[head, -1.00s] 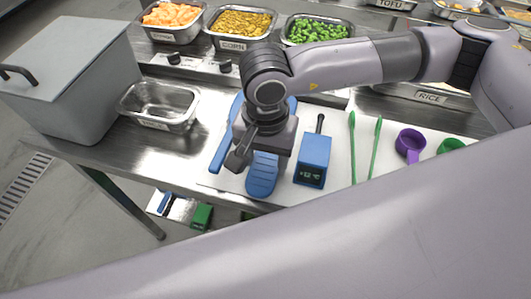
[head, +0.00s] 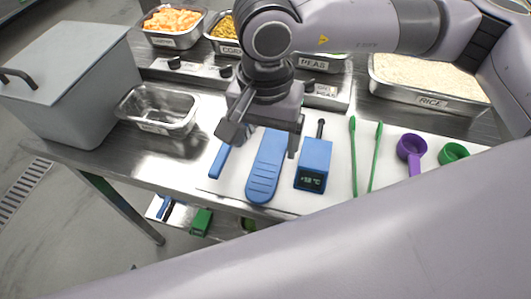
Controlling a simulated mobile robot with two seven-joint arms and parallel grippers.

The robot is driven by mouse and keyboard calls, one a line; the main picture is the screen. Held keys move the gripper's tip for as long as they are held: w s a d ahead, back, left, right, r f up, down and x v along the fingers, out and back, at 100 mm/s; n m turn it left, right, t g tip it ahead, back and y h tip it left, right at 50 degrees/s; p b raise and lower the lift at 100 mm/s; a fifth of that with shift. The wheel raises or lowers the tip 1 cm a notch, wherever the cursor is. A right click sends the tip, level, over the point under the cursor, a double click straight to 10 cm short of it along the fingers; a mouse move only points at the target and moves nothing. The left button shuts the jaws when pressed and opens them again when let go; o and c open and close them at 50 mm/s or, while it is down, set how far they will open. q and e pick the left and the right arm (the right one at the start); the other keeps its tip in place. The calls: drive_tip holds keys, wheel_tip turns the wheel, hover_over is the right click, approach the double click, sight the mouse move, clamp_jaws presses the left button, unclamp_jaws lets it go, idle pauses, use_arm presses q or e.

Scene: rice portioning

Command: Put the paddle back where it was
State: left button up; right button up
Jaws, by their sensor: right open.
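The blue paddle (head: 265,172) lies on the white mat (head: 335,187) on the steel counter, its ridged end toward the front edge. My right gripper (head: 260,145) is open above the paddle's far part, one finger to each side of it and holding nothing. The gripper body hides the paddle's far end. I cannot tell the exact gap between the fingers and the mat. My left gripper is not in view.
A second blue utensil (head: 219,161) lies left of the paddle and a blue thermometer (head: 314,165) right of it. Green tongs (head: 376,158), a purple scoop (head: 412,150) and a green scoop (head: 453,152) lie farther right. An empty steel pan (head: 160,106) stands left.

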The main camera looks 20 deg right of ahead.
wheel_tip(320, 180, up, 5)
drive_tip(key=shift+f, duration=0.1)
drive_tip(key=shift+s+a, duration=0.1)
idle(0.6)
